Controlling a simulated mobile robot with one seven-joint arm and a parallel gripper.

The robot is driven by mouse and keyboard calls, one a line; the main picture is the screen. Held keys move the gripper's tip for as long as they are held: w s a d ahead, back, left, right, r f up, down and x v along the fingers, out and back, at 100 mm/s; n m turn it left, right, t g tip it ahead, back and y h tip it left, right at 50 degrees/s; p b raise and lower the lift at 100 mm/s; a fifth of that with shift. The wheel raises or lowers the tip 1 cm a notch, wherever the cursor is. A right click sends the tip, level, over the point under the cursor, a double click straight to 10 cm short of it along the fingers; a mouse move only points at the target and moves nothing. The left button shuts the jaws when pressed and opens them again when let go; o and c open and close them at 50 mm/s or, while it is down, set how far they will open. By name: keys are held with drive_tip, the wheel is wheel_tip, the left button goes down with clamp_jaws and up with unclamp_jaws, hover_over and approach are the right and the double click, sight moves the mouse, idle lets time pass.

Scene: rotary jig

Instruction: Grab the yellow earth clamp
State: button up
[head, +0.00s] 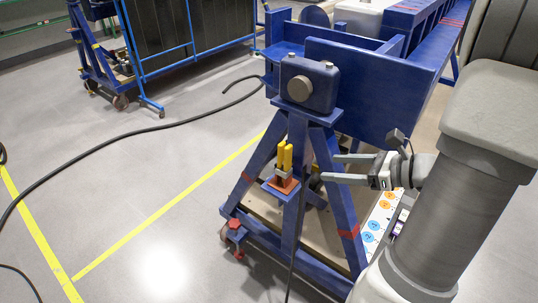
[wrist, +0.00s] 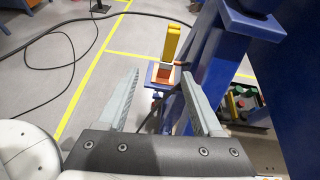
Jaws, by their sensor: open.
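The yellow earth clamp (head: 285,158) stands upright on a small reddish-orange pad on a blue bracket (head: 267,186) at the front of the blue jig stand. In the wrist view the yellow clamp (wrist: 171,43) is beyond the fingertips, between their lines and slightly right of the gap's middle. My gripper (head: 329,168) is open and empty, to the right of the clamp in the head view, with its fingers pointing left toward it. The wrist view shows both fingers of my gripper (wrist: 162,82) spread apart.
The blue jig stand's slanted leg (head: 340,200) is close beside my fingers; in the wrist view a blue post (wrist: 204,55) rises right of the clamp. A black cable (head: 130,143) runs over the grey floor. The floor left of the stand is mostly clear.

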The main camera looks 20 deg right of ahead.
drive_tip(key=d+m, duration=0.1)
drive_tip(key=b, duration=0.4)
approach(290, 162)
drive_tip(key=shift+t, duration=0.4)
drive_tip(key=x, duration=0.6)
drive_tip(key=shift+w+a+f, duration=0.1)
drive_tip(key=shift+w+a, duration=0.05)
drive_tip(key=shift+a, duration=0.3)
drive_tip(key=b+x, duration=0.1)
drive_tip(key=x, duration=0.1)
drive_tip(key=b+x, duration=0.1)
drive_tip(key=x, duration=0.1)
drive_tip(key=shift+d+f, duration=0.1)
drive_tip(key=shift+f, duration=0.2)
drive_tip(key=shift+w+a+f, duration=0.1)
drive_tip(key=shift+w+a, duration=0.15)
drive_tip(key=shift+w, duration=0.15)
drive_tip(key=shift+c, duration=0.3)
clamp_jaws()
